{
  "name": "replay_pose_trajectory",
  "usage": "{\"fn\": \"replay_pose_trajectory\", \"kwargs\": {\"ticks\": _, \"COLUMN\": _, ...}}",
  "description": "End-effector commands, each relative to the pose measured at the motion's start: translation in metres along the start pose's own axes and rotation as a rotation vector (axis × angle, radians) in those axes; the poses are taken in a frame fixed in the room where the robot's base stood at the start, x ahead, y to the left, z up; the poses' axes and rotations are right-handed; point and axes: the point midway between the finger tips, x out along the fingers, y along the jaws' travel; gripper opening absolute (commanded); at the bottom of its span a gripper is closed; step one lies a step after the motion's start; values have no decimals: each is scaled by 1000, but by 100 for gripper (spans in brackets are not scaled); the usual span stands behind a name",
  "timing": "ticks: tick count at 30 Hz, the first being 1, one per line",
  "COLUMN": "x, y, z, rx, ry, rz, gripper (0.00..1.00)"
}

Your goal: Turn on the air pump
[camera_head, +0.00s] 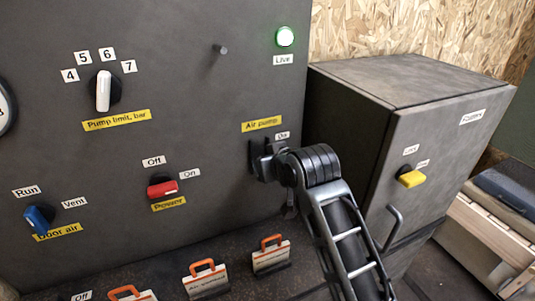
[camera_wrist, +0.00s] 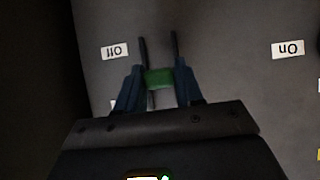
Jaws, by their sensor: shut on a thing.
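The air pump switch is on the dark grey panel (camera_head: 215,105), under the yellow "Air pump" label (camera_head: 262,124). My gripper (camera_head: 262,162) is at this switch and hides most of it in the head view. In the wrist view a green knob (camera_wrist: 159,78) sits between the two fingers of my gripper (camera_wrist: 159,82), which are shut on it. A small white label (camera_head: 282,135) is just above my gripper. Which way the knob points is unclear.
Left of my gripper are the red power knob (camera_head: 162,187), blue door air knob (camera_head: 39,218) and white pump limit knob (camera_head: 103,91). The "Live" lamp (camera_head: 285,37) glows green. A grey cabinet with a yellow knob (camera_head: 411,178) stands right. Orange-handled items (camera_head: 271,255) are below.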

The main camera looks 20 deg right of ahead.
Motion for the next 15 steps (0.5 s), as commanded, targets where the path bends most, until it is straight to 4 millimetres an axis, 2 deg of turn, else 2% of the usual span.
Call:
{"fn": "replay_pose_trajectory", "kwargs": {"ticks": 1, "x": -2, "y": 0, "z": -6, "rx": 0, "ry": -33, "rz": 0, "gripper": 6}}
{"fn": "replay_pose_trajectory", "kwargs": {"ticks": 15, "x": -2, "y": 0, "z": -14, "rx": 0, "ry": -283, "rz": 0, "gripper": 6}}
